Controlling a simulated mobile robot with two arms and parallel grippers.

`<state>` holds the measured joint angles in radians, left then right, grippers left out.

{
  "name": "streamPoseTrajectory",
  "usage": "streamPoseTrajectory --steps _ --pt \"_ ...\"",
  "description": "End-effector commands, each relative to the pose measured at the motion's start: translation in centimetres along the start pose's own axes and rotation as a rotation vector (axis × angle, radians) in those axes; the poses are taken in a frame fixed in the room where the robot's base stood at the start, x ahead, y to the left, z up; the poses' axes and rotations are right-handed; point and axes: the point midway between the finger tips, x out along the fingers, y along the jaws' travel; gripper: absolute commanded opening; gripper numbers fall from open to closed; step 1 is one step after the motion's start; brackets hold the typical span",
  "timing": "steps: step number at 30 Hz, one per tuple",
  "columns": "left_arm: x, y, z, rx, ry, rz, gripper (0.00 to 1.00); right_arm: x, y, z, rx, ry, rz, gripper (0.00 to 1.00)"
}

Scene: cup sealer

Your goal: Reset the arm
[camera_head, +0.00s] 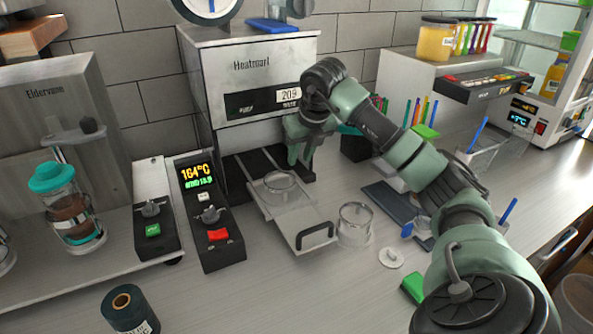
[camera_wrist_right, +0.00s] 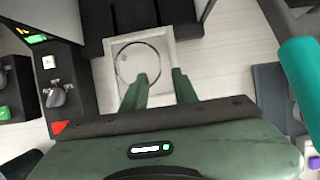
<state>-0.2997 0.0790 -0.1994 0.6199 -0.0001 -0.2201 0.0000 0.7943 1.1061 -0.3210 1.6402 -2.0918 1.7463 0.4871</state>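My right arm reaches in from the lower right in the head view. Its green gripper (camera_head: 300,155) hangs in front of the cup sealer (camera_head: 250,75), above its sliding tray (camera_head: 315,222). In the right wrist view the two fingers (camera_wrist_right: 161,82) stand apart with nothing held between them. A clear cup (camera_head: 278,186) sits in the pulled-out tray; its round rim (camera_wrist_right: 137,48) shows beyond the fingertips. My left arm and gripper are not in view.
A control box (camera_head: 208,215) reading 164°C stands left of the tray. A clear cup (camera_head: 355,224) and a white lid (camera_head: 391,258) are to its right. A jar (camera_head: 72,205) with a teal lid is at left, a dark roll (camera_head: 130,310) in front. The front middle counter is clear.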

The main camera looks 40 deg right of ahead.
Motion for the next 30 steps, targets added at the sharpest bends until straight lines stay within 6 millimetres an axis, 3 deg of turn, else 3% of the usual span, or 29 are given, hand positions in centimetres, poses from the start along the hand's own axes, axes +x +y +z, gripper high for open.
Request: streamPoseTrajectory --steps 7,24,30 --pt "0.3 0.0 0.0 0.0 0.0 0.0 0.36 -2.2 0.0 0.0 -0.001 0.0 0.0 0.29" --pt "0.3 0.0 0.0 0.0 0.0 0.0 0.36 -2.3 0.0 0.0 0.0 0.0 0.001 0.29" --pt "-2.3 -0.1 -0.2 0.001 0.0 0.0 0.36 -4.7 0.1 1.0 0.0 0.0 0.001 0.29"
